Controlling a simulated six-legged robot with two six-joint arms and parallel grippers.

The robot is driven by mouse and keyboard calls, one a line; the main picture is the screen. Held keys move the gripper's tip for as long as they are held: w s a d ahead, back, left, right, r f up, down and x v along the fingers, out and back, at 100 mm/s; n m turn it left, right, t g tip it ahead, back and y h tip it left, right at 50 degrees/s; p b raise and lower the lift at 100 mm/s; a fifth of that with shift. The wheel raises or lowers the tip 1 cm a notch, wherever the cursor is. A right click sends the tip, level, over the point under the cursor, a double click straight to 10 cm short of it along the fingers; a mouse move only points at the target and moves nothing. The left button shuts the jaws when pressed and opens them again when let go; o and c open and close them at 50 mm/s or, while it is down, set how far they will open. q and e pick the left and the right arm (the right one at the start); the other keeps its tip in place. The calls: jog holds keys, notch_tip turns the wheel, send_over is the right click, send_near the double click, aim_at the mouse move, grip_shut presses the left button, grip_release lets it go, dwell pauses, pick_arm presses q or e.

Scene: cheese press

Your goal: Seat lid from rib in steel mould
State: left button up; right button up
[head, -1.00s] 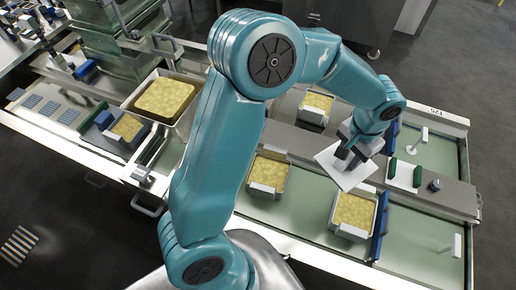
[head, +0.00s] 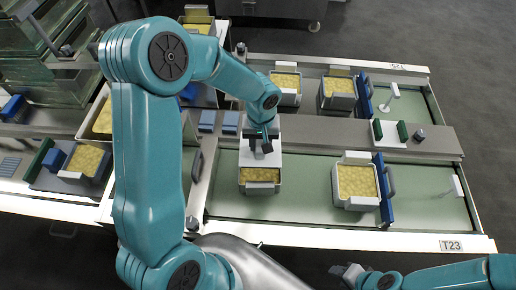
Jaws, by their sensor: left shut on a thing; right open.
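My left gripper (head: 260,140) is shut on a square white lid (head: 262,160). The lid overlaps the back part of the front-left steel mould (head: 261,188) in the head view. Yellow curd shows in the front part of this mould. I cannot tell whether the lid touches the mould or hangs above it. The grey-brown rib (head: 330,131) runs across the bench behind the mould. My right gripper (head: 346,272) is open and empty at the bottom edge, in front of the bench.
Another curd-filled mould (head: 357,184) stands to the right against a blue stop (head: 382,190). Two more moulds stand behind the rib. A white plate with green pads (head: 390,132) sits on the rib. The green bench surface (head: 310,190) is clear between the front moulds.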

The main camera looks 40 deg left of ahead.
pick_arm(q)
jog(key=shift+s+f, duration=0.15)
jog(key=shift+f, duration=0.3)
jog(key=shift+f+b, duration=0.6)
jog(key=shift+f, duration=0.35)
notch_tip(320, 180, down, 5)
jog(key=shift+r+b, duration=0.1)
jog(key=shift+b, duration=1.15)
notch_tip(320, 180, down, 2)
jog(key=shift+b, duration=0.75)
jog(key=shift+f+b, duration=0.75)
jog(key=shift+b, duration=0.15)
jog(key=shift+f+b, duration=0.6)
jog(key=shift+b, duration=0.15)
jog(key=o, duration=1.2)
